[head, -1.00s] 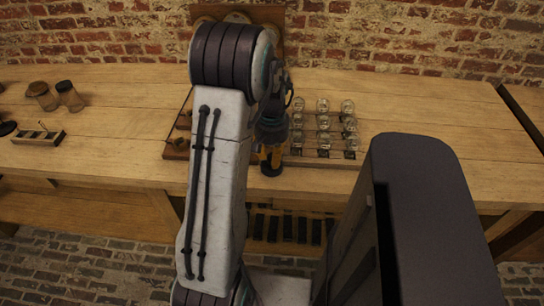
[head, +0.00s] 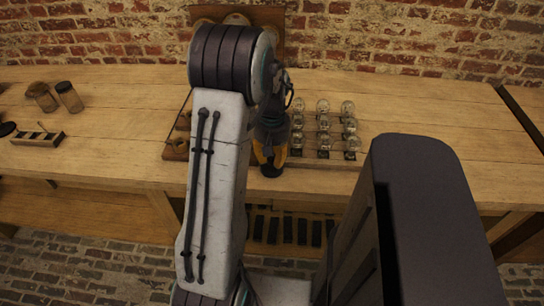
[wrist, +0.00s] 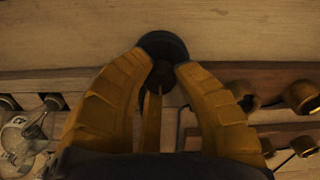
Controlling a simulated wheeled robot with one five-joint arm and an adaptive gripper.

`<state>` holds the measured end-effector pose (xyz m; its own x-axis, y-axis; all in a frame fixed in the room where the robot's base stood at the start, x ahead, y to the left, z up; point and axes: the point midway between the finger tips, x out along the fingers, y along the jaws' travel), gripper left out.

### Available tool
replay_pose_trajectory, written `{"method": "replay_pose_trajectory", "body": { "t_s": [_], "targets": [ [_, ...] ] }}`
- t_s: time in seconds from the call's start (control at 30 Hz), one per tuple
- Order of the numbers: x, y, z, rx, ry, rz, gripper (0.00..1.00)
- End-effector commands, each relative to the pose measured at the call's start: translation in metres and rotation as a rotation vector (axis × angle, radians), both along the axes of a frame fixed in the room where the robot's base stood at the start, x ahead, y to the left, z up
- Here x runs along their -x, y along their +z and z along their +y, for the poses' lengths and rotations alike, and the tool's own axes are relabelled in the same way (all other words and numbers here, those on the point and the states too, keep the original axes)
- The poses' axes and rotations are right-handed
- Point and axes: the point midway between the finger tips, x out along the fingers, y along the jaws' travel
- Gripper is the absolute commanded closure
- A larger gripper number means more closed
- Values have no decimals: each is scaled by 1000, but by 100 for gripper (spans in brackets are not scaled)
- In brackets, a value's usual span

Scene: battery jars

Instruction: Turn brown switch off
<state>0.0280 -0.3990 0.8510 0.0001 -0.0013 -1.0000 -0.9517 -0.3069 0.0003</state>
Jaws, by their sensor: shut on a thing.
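My gripper (wrist: 162,72) points down over the front part of the table, and its two yellow fingers are shut on a dark round-based thing (wrist: 163,41). That thing also shows below the fingers in the head view (head: 271,171). A thin brownish strip (wrist: 152,120) shows between the fingers. The fingers hide most of what they hold, and I cannot tell if it is the brown switch. Brown round fittings (head: 177,146) stand on a wooden board just left of my gripper in the head view. They show at the right in the wrist view (wrist: 303,95).
Several glass jars (head: 323,122) stand in rows right of my gripper. A small block with dark squares (head: 38,138) and two lidded jars (head: 70,97) are at the far left. A wooden panel (head: 270,17) stands at the back. The table between is bare.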

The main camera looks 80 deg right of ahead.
Motion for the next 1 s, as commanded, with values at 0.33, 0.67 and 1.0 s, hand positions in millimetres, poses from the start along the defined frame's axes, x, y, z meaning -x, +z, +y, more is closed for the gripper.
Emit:
{"method": "replay_pose_trajectory", "body": {
  "t_s": [0.33,0.67,1.0],
  "targets": [
    [0,-2,2,-9,0,0,61],
    [0,-1,1,-3,-1,0,48],
    [0,23,-1,2,-1,0,48]
  ]
}}
